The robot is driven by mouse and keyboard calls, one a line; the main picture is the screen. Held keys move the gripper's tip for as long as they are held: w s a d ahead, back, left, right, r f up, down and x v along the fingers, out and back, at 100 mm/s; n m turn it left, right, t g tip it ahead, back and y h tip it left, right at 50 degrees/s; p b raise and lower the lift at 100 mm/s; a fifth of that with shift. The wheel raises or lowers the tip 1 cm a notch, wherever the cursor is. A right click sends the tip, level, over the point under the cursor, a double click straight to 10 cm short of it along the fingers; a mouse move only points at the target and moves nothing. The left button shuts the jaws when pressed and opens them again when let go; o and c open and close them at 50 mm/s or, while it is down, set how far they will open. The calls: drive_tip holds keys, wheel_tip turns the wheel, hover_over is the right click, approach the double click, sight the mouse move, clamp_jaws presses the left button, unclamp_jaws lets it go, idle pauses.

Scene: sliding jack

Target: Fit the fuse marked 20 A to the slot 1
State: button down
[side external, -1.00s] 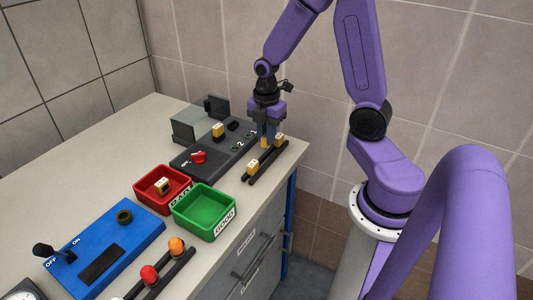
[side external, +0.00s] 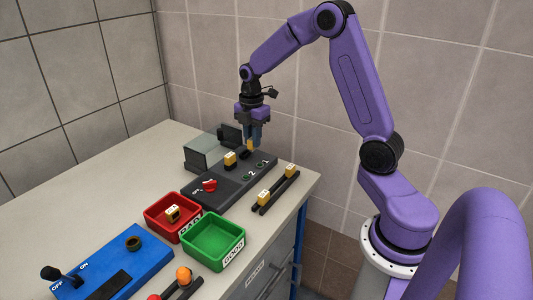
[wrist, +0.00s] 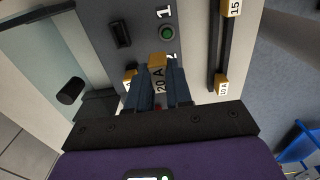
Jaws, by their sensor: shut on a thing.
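My gripper (side external: 252,143) is shut on a yellow fuse (wrist: 157,62), marked 20 A in the wrist view, and holds it over the dark fuse panel (side external: 228,186). Slot 1 (wrist: 120,34) shows in the wrist view as an empty black socket, level with the label 1 and a round green lamp (wrist: 167,32). The fuse is apart from this socket in that view. Another yellow fuse (side external: 230,158) sits in the panel by the mark 2; my finger partly hides it in the wrist view.
A black rack (side external: 276,193) right of the panel holds two yellow fuses. A red switch (side external: 210,185) is on the panel, with a raised clear cover (side external: 201,152) behind. A red bin (side external: 155,225) with a fuse, an empty green bin (side external: 213,257) and a blue switch box (side external: 100,270) lie in front.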

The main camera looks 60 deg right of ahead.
drive_tip(key=w+d+r, duration=0.3)
drive_tip(key=w, duration=0.2)
drive_tip(key=shift+w, duration=0.3)
drive_tip(key=shift+f, duration=0.15)
drive_tip(key=shift+f, duration=2.85)
drive_tip(key=shift+f, duration=1.25)
drive_tip(key=c, duration=0.9)
unclamp_jaws()
drive_tip(key=shift+c, duration=0.2)
